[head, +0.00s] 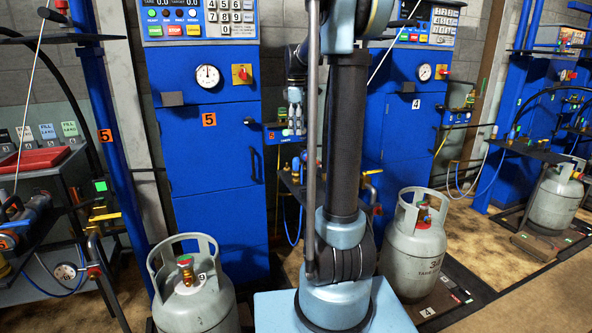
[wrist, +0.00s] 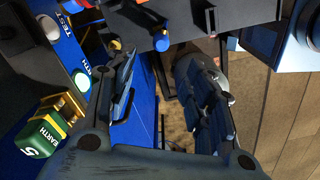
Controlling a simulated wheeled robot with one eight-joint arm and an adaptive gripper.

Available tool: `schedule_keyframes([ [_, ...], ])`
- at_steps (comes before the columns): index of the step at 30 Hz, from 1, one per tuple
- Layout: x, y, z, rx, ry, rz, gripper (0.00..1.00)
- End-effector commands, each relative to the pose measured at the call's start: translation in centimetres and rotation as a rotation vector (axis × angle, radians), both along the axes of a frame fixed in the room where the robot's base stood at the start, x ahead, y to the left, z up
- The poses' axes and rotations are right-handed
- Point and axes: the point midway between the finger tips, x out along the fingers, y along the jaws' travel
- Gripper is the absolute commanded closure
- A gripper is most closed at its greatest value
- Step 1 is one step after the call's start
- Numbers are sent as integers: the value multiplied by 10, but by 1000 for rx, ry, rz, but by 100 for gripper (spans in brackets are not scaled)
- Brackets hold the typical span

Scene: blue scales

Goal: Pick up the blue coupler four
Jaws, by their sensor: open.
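My gripper (head: 294,122) hangs left of my arm, in front of the gap between the two blue scale cabinets, with fingers pointing down. In the wrist view its two dark fingers (wrist: 158,60) are spread apart with nothing held between them. A small blue fitting (wrist: 162,42) shows beyond the fingertips at the edge of a dark shelf; it may be the blue coupler four, but no number is readable on it. A brass-coloured fitting (wrist: 115,45) is left of it. In the head view, my arm partly hides the fittings around that shelf.
A blue cabinet marked 5 (head: 208,150) stands left, another marked 4 (head: 402,130) right. A small labelled panel (head: 283,134) is close to my gripper. Grey gas cylinders stand at front left (head: 195,300) and right (head: 413,250). A green-and-yellow EARTH block (wrist: 45,132) is at lower left.

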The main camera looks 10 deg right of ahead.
Motion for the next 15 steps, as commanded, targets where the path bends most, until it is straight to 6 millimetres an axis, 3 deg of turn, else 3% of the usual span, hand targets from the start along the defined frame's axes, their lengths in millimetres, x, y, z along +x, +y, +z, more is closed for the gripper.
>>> schedule_keyframes([
  [15, -1, 0, -88, 0, 0, -1, 52],
])
